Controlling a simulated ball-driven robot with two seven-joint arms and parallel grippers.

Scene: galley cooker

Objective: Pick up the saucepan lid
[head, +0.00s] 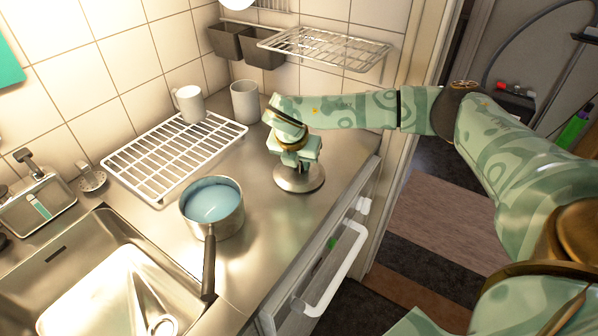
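The saucepan lid (299,182) is a round metal disc lying on the steel counter, right of the saucepan. My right gripper (297,163) points down directly over its middle. The fingers hide the lid's knob, and I cannot tell whether they are open or shut on it. The saucepan (213,221) stands uncovered on the counter with pale blue contents, its dark handle pointing toward the front. My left gripper is not in view.
A white wire rack (171,157) lies behind the saucepan, with a white mug (189,104) and a grey cup (245,102) near the wall. A wall shelf (325,48) hangs above. The sink (105,275) is at left. A white handle (338,270) projects from the counter's front.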

